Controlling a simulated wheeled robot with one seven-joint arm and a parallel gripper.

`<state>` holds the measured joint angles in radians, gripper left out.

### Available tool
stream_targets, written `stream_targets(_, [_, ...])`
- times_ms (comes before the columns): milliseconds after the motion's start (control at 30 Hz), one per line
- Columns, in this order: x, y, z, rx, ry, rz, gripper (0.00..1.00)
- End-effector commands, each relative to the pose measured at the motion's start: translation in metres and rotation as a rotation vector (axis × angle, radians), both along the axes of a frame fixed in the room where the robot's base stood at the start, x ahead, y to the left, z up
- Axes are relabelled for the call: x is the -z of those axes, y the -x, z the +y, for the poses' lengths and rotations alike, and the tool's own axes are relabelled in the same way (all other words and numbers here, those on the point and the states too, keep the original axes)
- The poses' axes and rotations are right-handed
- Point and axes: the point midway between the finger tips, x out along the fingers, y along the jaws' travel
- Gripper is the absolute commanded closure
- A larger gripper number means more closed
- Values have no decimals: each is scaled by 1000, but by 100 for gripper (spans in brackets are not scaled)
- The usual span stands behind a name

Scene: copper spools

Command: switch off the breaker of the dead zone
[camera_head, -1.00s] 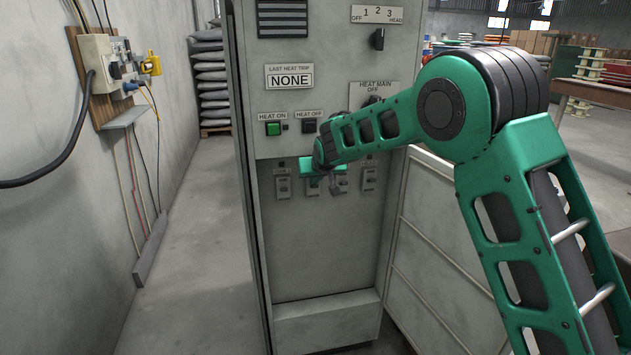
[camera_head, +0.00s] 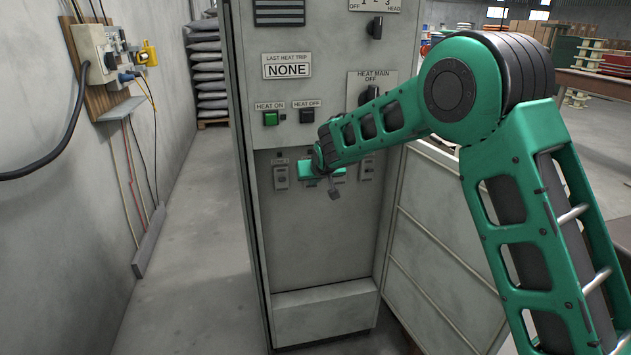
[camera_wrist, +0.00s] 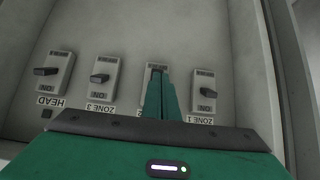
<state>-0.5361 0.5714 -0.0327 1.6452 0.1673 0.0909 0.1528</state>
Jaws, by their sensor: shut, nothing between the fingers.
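A row of breakers is on the grey cabinet's lower panel. The wrist view shows them upside down: HEAD (camera_wrist: 55,72), ZONE 3 (camera_wrist: 102,80) and ZONE 1 (camera_wrist: 204,95), each with a dark lever. Between ZONE 3 and ZONE 1 is another breaker (camera_wrist: 157,68), its label and lever mostly hidden by my fingers. My gripper (camera_wrist: 160,85) is shut and empty, its fingertips over that breaker; I cannot tell if they touch. In the head view my gripper (camera_head: 333,192) is in front of the row, right of the leftmost breaker (camera_head: 281,175). The LAST HEAT TRIP sign (camera_head: 287,67) reads NONE.
Above the row are a green HEAT ON button (camera_head: 271,118), a dark HEAT OFF button (camera_head: 307,115) and the HEAT MAIN knob (camera_head: 369,95). An open cabinet door (camera_head: 435,245) is at the right. A wall board with cables (camera_head: 100,65) is at the left.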

Motion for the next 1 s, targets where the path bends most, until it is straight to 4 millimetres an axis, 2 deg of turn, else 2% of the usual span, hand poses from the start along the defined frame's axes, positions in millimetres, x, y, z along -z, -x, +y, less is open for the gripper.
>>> stream_targets(500, [-16, -2, -5, 5, 0, -1, 100])
stream_targets(833, [-16, 0, -5, 5, 0, 0, 100])
stream_targets(1000, [-11, 11, -8, 4, 1, 2, 100])
